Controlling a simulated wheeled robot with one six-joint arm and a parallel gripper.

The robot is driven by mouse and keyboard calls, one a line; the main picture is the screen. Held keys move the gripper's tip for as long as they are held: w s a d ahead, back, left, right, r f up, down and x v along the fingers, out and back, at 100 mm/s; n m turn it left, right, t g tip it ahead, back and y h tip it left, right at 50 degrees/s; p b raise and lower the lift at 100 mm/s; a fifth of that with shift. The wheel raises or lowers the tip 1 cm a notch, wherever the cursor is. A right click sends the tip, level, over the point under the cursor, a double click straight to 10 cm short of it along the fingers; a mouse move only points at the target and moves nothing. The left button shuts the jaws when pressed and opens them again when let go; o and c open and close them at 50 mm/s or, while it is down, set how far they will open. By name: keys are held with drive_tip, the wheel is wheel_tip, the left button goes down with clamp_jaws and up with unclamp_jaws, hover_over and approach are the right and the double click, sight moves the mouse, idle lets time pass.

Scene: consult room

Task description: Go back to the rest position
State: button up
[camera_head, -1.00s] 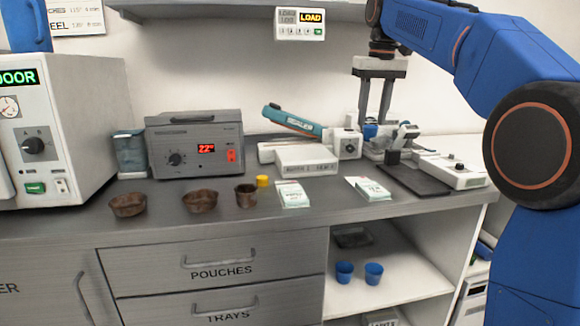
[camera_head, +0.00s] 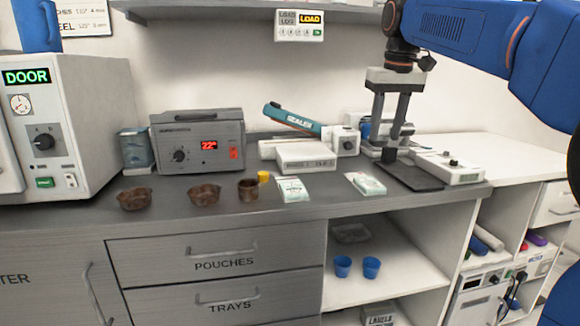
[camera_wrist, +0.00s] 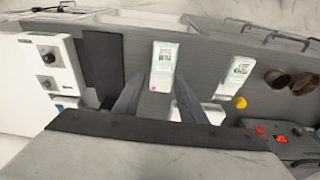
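My gripper (camera_head: 385,140) hangs pointing down over the right part of the counter, in front of the wall and near the black-based device. Its two grey fingers stand apart with nothing between them. In the wrist view my gripper (camera_wrist: 157,84) also shows two separate dark fingers over the grey counter, with a white-and-green packet (camera_wrist: 163,66) beyond their tips. My blue upper arm runs off the right edge of the head view.
On the counter stand brown bowls (camera_head: 204,195), a brown cup (camera_head: 248,190), a yellow cup (camera_head: 263,177), packets (camera_head: 293,190) and a teal-handled sealer (camera_head: 292,118). A steriliser (camera_head: 75,130) stands left. Blue cups (camera_head: 371,267) sit on the lower shelf. A wall shelf hangs above.

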drive_tip(key=s+d+f+m+t, duration=0.1)
drive_tip(key=s+d+f, duration=0.1)
drive_tip(key=s+f, duration=1.4)
drive_tip(key=s+d+f+t, duration=0.1)
drive_tip(key=s+d+f, duration=0.2)
drive_tip(key=s+f, duration=1.3)
drive_tip(key=shift+s+m+t, duration=0.3)
drive_tip(key=shift+m+t, duration=0.1)
